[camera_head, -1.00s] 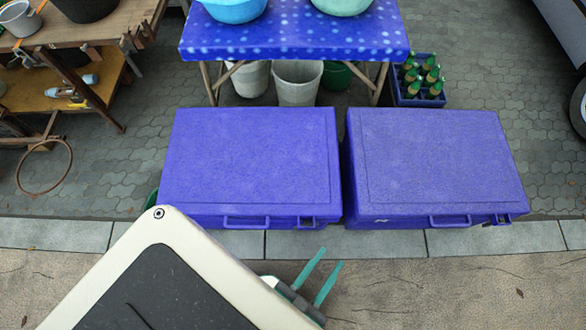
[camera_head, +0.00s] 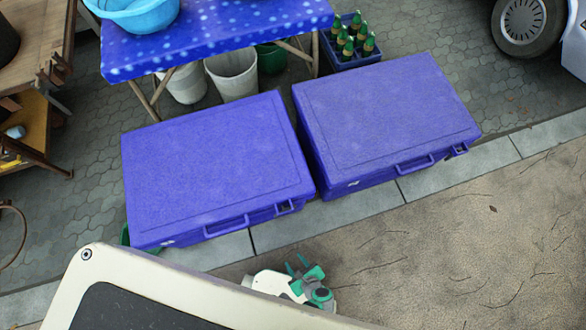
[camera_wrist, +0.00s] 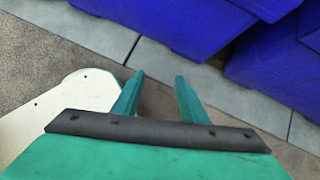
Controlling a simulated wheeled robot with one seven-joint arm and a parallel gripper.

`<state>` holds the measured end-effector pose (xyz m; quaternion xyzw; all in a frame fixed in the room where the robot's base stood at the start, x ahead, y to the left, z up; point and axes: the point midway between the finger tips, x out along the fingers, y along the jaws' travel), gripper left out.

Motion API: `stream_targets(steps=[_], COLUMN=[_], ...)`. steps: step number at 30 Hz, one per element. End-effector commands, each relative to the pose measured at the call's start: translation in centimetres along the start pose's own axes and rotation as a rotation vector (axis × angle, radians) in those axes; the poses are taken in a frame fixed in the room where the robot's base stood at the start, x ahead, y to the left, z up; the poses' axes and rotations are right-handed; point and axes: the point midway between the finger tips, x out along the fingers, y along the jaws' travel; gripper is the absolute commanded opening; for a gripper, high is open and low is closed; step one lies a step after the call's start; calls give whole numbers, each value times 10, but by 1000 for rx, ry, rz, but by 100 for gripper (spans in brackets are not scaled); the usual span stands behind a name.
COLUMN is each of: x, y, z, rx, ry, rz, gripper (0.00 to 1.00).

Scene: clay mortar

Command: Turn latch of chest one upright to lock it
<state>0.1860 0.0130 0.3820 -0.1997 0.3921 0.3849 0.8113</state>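Two closed blue chests stand side by side, the left chest (camera_head: 215,165) and the right chest (camera_head: 385,110); I cannot tell which is chest one. Each has a front handle with a small latch to its right: the left chest's latch (camera_head: 286,207) and the right chest's latch (camera_head: 460,149). The latches are too small to read their angle surely. My gripper (camera_head: 297,264) is in front of the left chest, apart from it, with nothing in it. In the wrist view its two green fingers (camera_wrist: 159,78) are spread, with blue chest sides beyond them; no latch shows there.
A blue spotted table (camera_head: 215,45) with a light-blue basin (camera_head: 140,14) stands behind the chests, buckets beneath it. A crate of bottles (camera_head: 352,58) is behind the right chest. A wooden bench (camera_head: 45,70) is at left. The sandy ground (camera_head: 450,250) in front is clear.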

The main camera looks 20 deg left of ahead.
Motion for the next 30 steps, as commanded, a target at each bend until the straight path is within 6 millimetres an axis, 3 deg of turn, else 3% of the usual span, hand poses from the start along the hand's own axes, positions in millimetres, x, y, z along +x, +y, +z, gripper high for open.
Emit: stream_targets(steps=[3, 6, 12, 19, 30], x=[18, 19, 8, 10, 61], y=[-22, -41, -73, -81, -82], z=[24, 47, 79, 93, 129], rx=[317, 529, 763, 815, 811], ry=[-191, -344, -552, -606, -602], rz=[67, 129, 222, 253, 252], gripper=[39, 39, 39, 39, 39])
